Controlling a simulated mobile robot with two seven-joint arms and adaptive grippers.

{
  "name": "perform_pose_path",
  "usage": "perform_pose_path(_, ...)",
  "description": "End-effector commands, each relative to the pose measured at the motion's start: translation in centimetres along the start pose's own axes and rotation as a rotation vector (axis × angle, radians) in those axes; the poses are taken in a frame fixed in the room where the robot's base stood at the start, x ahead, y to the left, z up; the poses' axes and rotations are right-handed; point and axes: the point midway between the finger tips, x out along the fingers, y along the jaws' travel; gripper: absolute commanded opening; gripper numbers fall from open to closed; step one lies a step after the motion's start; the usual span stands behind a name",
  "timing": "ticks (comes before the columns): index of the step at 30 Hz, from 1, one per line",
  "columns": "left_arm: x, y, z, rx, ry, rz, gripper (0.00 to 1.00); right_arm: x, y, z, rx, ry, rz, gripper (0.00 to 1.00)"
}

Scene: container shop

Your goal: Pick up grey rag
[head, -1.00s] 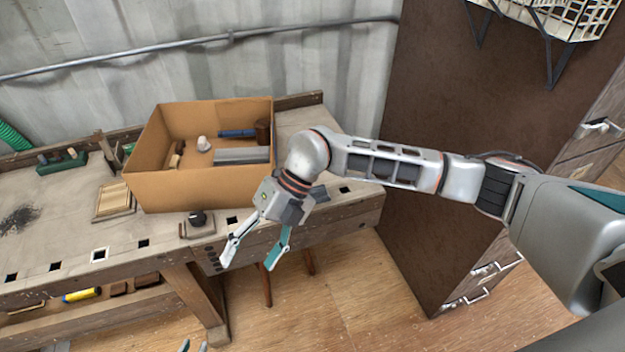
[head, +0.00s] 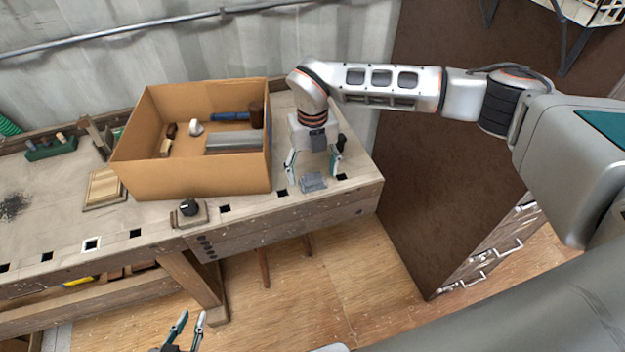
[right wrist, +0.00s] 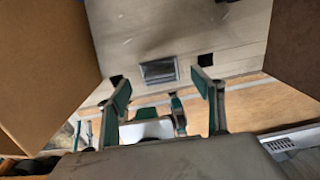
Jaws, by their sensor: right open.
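The grey rag (head: 313,183) lies folded on the workbench near its front right corner, right of the cardboard box. My right gripper (head: 313,177) points down over it, open, with one finger at each side of the rag in the head view. In the right wrist view, the rag (right wrist: 159,70) lies on the bench beyond and between the open fingers (right wrist: 163,92). Contact with the rag does not show. My left gripper (head: 191,316) is at the bottom of the head view, fingers apart and empty, away from the bench.
The cardboard box (head: 190,180) stands close to the left of my right gripper, with several tools inside. A brown cabinet (head: 440,190) is to the right. A black knob (head: 188,208) sits at the bench front.

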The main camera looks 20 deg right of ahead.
Motion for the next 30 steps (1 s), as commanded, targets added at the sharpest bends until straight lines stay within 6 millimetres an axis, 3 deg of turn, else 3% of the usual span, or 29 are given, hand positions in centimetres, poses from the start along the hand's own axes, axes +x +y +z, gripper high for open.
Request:
perform_pose_path(6, -0.1, 0.0, 0.0, 0.001, 0.0, 0.0, 0.21, 2.1, 0.0, 0.0, 0.001, 0.0, 0.001, 0.67)
perform_pose_path(13, -0.1, 0.0, 0.0, 0.001, 0.0, 0.0, 0.21, 2.2, 0.1, 0.0, 0.0, -0.001, 0.002, 0.67)
perform_pose_path(18, -0.1, 0.0, -0.1, 0.001, 0.0, 0.0, 0.21, 2.2, 0.1, 0.0, 0.0, 0.0, 0.002, 0.29)
perform_pose_path(30, -0.1, -0.1, -0.3, 0.001, 0.002, 0.0, 0.21, 1.9, 0.0, 0.1, 0.0, -0.001, 0.002, 0.28)
